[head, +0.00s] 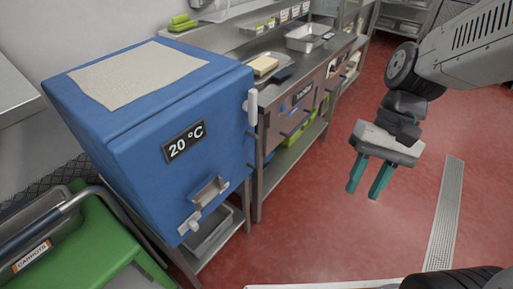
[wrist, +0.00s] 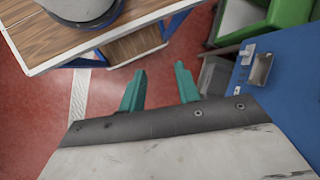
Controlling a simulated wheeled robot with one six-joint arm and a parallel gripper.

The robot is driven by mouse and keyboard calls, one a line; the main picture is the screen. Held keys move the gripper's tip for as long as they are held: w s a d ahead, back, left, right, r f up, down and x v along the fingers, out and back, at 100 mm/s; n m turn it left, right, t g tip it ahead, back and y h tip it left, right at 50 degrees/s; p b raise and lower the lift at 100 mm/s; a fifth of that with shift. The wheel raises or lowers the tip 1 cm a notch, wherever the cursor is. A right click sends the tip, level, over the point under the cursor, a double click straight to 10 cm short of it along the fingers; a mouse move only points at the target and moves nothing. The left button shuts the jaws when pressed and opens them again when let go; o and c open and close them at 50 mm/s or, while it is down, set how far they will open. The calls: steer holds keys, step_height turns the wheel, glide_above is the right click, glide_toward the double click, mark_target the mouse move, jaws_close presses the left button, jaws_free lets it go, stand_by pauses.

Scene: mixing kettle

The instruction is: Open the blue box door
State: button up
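The blue box (head: 140,130) stands on a metal frame at the left of the head view. Its front door (head: 205,150) looks shut and carries a "20 °C" display (head: 185,141). A metal recessed handle (head: 209,191) and a white latch knob (head: 192,224) sit low on the door. In the wrist view the box (wrist: 285,80) is at the right edge, with the handle (wrist: 262,68) showing. My gripper (head: 367,191) is open and empty, in the air to the right of the box and apart from it. Its green fingers (wrist: 160,85) point down over the red floor.
A metal counter (head: 290,75) with trays runs behind the box. A green cart (head: 85,245) labelled "carrots" stands at the front left. A wooden-topped table (wrist: 60,35) is at the upper left in the wrist view. Red floor (head: 320,215) is clear between.

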steer(key=w+a+f+m+g+y, duration=0.2)
steer(key=w+a+f+m+y, duration=0.4)
steer(key=a+f, duration=0.25)
steer(key=w+a+f+m+t+y, duration=0.3)
steer(key=w+f+m+t+y, duration=0.15)
steer(key=w+f+m, duration=0.2)
steer(key=w+a+f+m+t+y, duration=0.3)
steer(key=w+f+m+t, duration=0.2)
steer(key=w+f+m, duration=0.15)
steer(key=w+d+m+t, duration=0.1)
steer(key=w+m+t, duration=0.2)
steer(key=w+t, duration=0.4)
steer(key=shift+g+h, duration=0.45)
steer(key=shift+g, duration=0.3)
steer(key=shift+w+d+r+x, duration=0.1)
steer(key=shift+w+x, duration=0.05)
steer(key=shift+x, duration=1.1)
steer(key=shift+w+d+r+x, duration=0.1)
steer(key=shift+w+x, duration=0.1)
steer(key=shift+x, duration=1.05)
steer(key=shift+w+d+r+x, duration=0.1)
steer(key=shift+w+x, duration=0.05)
steer(key=shift+x, duration=1.15)
